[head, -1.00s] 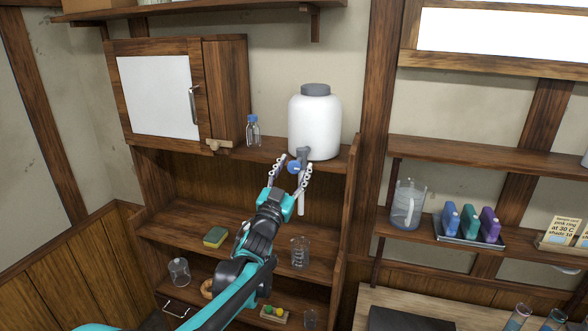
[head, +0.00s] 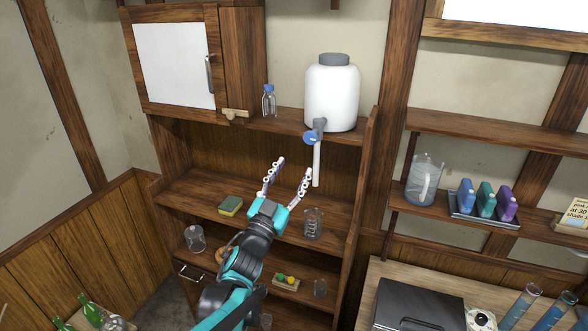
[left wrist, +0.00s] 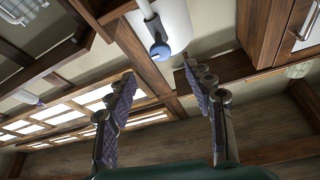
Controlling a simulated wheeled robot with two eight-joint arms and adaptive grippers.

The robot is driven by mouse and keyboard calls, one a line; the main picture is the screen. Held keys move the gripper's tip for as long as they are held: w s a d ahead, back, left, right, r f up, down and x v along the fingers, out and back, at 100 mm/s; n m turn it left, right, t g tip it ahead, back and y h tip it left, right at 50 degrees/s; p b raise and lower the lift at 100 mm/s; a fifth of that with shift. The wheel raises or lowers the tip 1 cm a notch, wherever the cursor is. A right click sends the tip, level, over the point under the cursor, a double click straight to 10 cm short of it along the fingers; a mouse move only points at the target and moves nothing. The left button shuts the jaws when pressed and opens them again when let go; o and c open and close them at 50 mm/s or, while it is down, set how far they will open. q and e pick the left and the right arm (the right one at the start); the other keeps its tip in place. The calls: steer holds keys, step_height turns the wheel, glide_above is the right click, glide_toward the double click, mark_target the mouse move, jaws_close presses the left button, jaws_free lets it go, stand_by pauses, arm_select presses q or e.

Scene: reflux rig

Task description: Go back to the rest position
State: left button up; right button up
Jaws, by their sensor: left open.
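My left gripper (head: 286,182) is open and empty in the head view, in front of the shelf unit and below the white carboy (head: 332,95). The carboy has a grey cap and stands on the upper shelf. My right gripper is not in view.
A coiled glass vessel (head: 313,223) stands on the shelf right of my left gripper, with a sponge (head: 230,206) to the left. A small blue-capped bottle (head: 269,102) stands left of the carboy. A jug (head: 423,180) and coloured bottles (head: 485,200) stand on the right shelf.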

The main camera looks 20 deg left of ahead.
arm_select(q)
steer(key=s+a+f+n+g+y+b, duration=0.1)
steer(key=s+f+n+g+y+b, duration=0.2)
steer(key=f+b, duration=0.65)
steer(key=s+a+f+n+g+y+b, duration=0.1)
steer(key=s+f+n+g+y+b, duration=0.25)
steer(key=f, duration=1.15)
steer(key=s+d+f+m+g+h+b, duration=0.1)
steer(key=s+d+f+g+h+b, duration=0.1)
steer(key=s+f+b, duration=0.4)
steer(key=s+d+f+m+g+h+b, duration=0.1)
steer(key=s+d+f+g+b, duration=0.3)
steer(key=s+f, duration=0.8)
step_height(320, 180, down, 7)
steer(key=g+b, duration=0.2)
steer(key=shift+d+g+h, duration=0.2)
steer(key=shift+g+h, duration=0.15)
steer(key=shift+m, duration=0.25)
